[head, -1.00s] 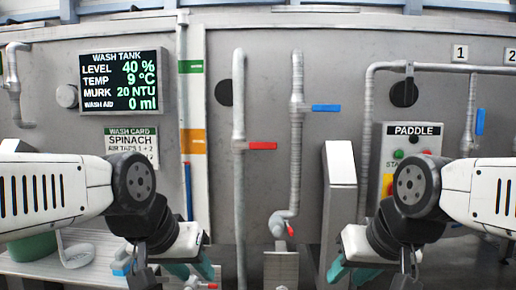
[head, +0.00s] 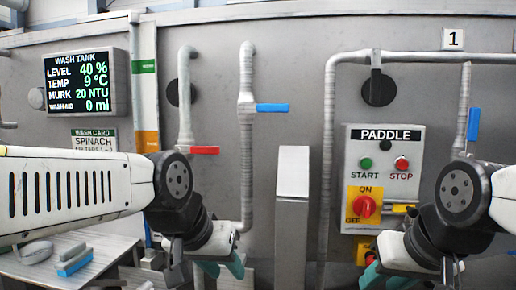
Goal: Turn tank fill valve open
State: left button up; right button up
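Two grey vertical pipes on the steel wall carry lever handles. A red lever (head: 204,150) sits on the left pipe and a blue lever (head: 272,107) on the right one; both stick out sideways to the right. No label shows which valve is the tank fill. Another blue lever (head: 473,124) points upright on the far-right pipe. My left gripper (head: 221,269) is below the red lever, its teal fingers apart and empty. My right gripper (head: 386,280) is low in front of the paddle panel, fingers apart, tips near the lower picture edge.
The wash tank display (head: 80,80) reads level 40 %, 9 °C, 20 NTU, wash aid 0 ml. The paddle panel (head: 407,140) has green and red buttons and a red rotary switch (head: 365,206). A grey post (head: 292,173) stands between my arms.

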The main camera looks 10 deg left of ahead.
aim_at(202, 150)
jog(key=l+u, duration=0.25)
jog(key=u, duration=0.2)
jog(key=l+u, duration=0.3)
jog(key=u, duration=0.15)
jog(key=l+u, duration=0.3)
jog(key=u, duration=0.15)
